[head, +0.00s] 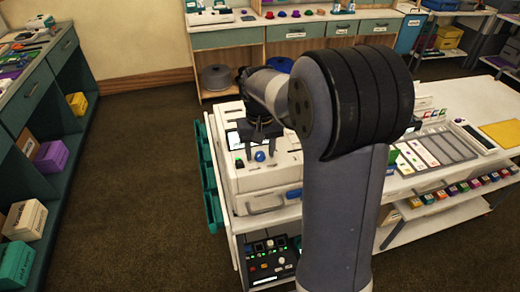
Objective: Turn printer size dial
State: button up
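A white printer (275,183) stands at the left end of the white workbench. My gripper (262,147) is dark and points down over the printer top, just behind and above the blue knob. Its two fingers look apart, with nothing seen between them. Contact with the printer is not visible. My arm hides the printer's right side.
A black control panel (272,262) sits on the shelf below the printer. Teal bins (208,170) hang on the bench's left side. Trays (440,147) and several small coloured blocks (460,188) lie to the right. Open carpet (140,190) separates this bench from the left shelves.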

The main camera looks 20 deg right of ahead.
aim_at(260, 154)
notch_tip(260, 154, up, 11)
jog(key=shift+b, duration=0.4)
jog(key=shift+f, duration=0.25)
notch_tip(260, 154, down, 11)
jog(key=shift+r+p, duration=0.15)
jog(key=shift+p, duration=0.25)
dwell(0.3)
jog(key=shift+r, duration=0.15)
